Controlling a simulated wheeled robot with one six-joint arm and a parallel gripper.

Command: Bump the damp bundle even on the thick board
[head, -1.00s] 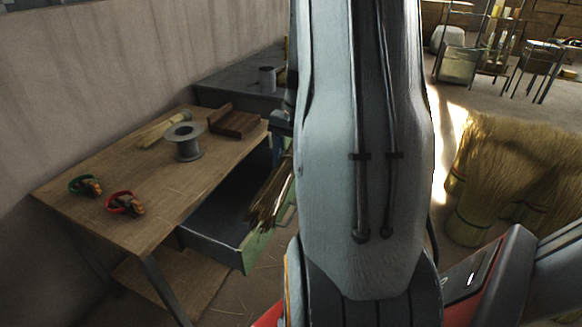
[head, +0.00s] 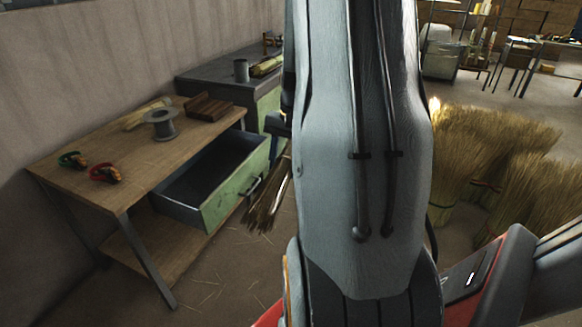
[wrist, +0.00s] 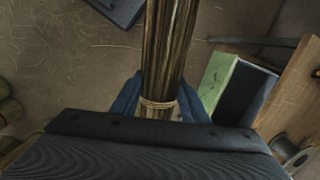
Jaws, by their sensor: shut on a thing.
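My gripper (wrist: 163,100) is shut on the damp bundle (wrist: 168,45), a sheaf of brown stalks tied with a pale band. The bundle also shows in the head view (head: 268,198), tilted, its splayed ends downward, in front of the green drawer and held in the air. My arm hides its upper part. A dark brown wooden board (head: 208,108) with a raised edge lies at the far end of the workbench (head: 112,168); it looks like the thick board. The bundle is apart from it, to its right and lower in the picture.
A grey spool (head: 160,125), a pale straw bundle (head: 147,113) and red-handled and green-handled tools stand on the bench. Large straw sheaves (head: 490,150) stand at right.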

